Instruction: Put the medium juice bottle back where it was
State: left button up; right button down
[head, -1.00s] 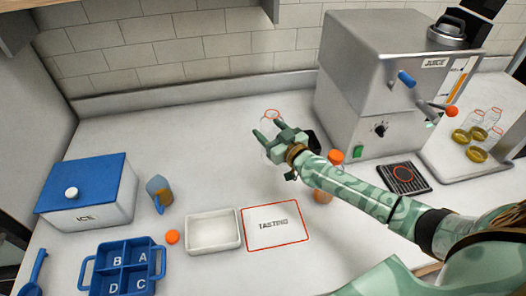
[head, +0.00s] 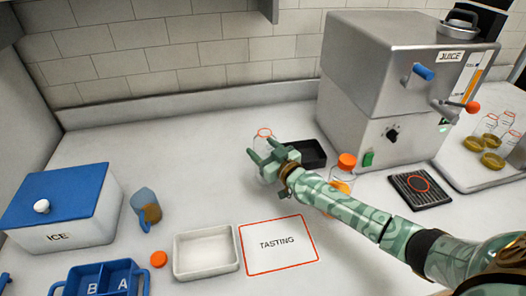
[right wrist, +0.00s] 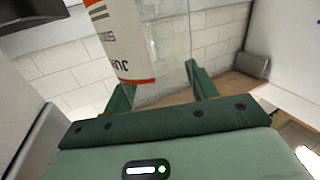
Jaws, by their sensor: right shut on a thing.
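A clear bottle with an orange-red rim (head: 264,132) is held upright in my right gripper (head: 265,160), left of the juice machine. In the right wrist view, clear bottle wall (right wrist: 163,60) shows between the fingers, and a white printed label with an orange lower edge (right wrist: 122,45) shows beside it. I cannot tell whether the bottle's base touches the counter. Several clear bottles (head: 506,120) with red rims stand on a tray (head: 460,152) at the far right. My left gripper is not in view.
A black tray (head: 312,155) lies behind my right gripper. An orange-capped bottle (head: 346,162) with orange liquid stands behind my right forearm. A juice machine (head: 365,75) stands right. A tasting mat (head: 300,262), white tray (head: 206,272), jug (head: 146,205) and ice box (head: 62,215) are in front and left.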

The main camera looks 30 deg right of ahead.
jog(key=shift+f, duration=0.25)
jog(key=shift+c, duration=2.2)
grip_release()
jog(key=shift+r, duration=0.1)
jog(key=shift+r, duration=0.3)
jog(key=s+d+p, duration=0.1)
jog(key=s+p, duration=0.1)
jog(key=s, duration=0.5)
jog(key=shift+s, duration=0.25)
